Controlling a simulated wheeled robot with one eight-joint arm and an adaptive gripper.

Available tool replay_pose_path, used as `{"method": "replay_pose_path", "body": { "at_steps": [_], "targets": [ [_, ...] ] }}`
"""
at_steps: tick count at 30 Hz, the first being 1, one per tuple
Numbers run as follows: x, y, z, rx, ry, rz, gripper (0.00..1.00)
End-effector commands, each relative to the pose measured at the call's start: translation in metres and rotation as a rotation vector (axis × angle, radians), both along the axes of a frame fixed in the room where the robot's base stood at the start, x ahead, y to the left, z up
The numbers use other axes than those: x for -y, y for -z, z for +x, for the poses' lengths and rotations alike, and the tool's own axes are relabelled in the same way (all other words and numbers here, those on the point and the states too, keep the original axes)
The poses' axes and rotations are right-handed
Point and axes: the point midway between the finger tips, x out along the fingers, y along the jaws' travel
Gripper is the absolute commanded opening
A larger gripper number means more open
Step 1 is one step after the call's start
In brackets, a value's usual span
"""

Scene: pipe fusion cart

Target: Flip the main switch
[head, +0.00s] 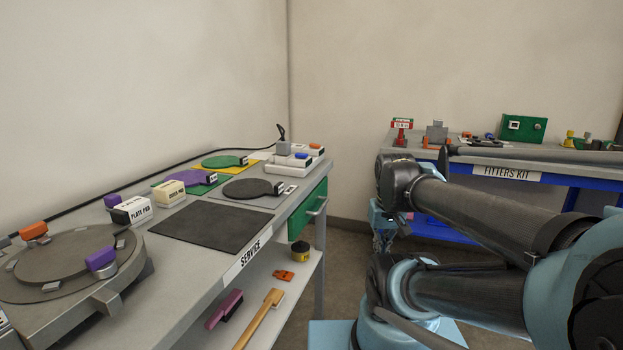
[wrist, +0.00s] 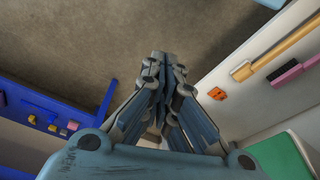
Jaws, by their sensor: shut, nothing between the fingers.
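No part is clearly labelled as the main switch, so I cannot tell for sure which one it is. White boxes (head: 295,160) with a blue and a red top piece sit at the far end of the service cart (head: 180,275), beside a dark upright lever or plug (head: 281,133). A green box (head: 523,128) with a round fitting stands on the far bench. My gripper (head: 383,240) hangs pointing down between cart and bench, apart from both and partly hidden by my arm. In the wrist view my gripper (wrist: 160,62) is shut and empty, above bare floor.
The cart's top holds round plates, a black mat (head: 212,226) and labelled blocks. Its lower shelf holds a wooden-handled tool (head: 258,320), a purple brush (head: 224,308) and an orange piece (wrist: 217,94). The blue-framed bench (head: 570,186) stands right. Floor between is clear.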

Motion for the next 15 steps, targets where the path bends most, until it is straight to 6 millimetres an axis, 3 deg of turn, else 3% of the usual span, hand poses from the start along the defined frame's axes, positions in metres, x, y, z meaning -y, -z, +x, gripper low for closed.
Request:
{"method": "replay_pose_path", "body": {
  "at_steps": [5, 15],
  "targets": [
    [0.003, 0.017, -0.011, 0.007, 0.006, -0.002, 0.0],
    [0.003, 0.017, -0.011, 0.008, 0.003, -0.002, 0.0]
  ]
}}
